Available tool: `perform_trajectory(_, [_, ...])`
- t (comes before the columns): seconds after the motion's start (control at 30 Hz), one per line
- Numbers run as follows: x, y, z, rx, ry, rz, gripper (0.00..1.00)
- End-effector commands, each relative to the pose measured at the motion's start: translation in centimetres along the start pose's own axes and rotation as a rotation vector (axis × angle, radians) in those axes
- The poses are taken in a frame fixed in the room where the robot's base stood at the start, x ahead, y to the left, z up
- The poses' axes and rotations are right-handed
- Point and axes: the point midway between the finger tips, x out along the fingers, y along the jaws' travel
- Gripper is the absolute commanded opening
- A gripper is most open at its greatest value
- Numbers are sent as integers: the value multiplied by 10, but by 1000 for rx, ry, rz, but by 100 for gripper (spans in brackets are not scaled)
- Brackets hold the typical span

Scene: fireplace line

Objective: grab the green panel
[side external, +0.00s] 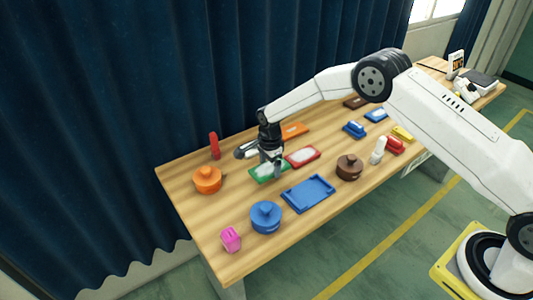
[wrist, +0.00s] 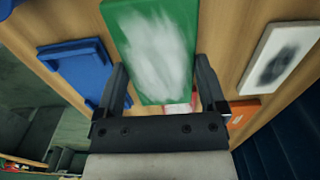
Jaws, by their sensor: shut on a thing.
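The green panel (side external: 262,176) has a white smeared patch on its face. In the side external view it is at the middle of the wooden table, under my gripper (side external: 271,168). In the wrist view the green panel (wrist: 185,25) extends between the two dark fingers of my gripper (wrist: 162,65). The fingers are shut on its two long edges. I cannot tell whether it is clear of the tabletop. Part of it is hidden by the gripper in the side view.
A red panel (side external: 303,156) lies close to the right and a blue tray (side external: 308,194) lies in front. A blue pot (side external: 265,217), an orange pot (side external: 207,179) and a brown pot (side external: 349,167) stand around. A white panel (wrist: 278,55) is beside the green one.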

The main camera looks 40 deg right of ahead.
Motion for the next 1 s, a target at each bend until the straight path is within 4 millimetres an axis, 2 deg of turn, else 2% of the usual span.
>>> perform_trajectory(0.47, [-54,44,-4,0,0,-3,26])
perform_trajectory(1.0, [-81,110,-10,0,0,-3,26])
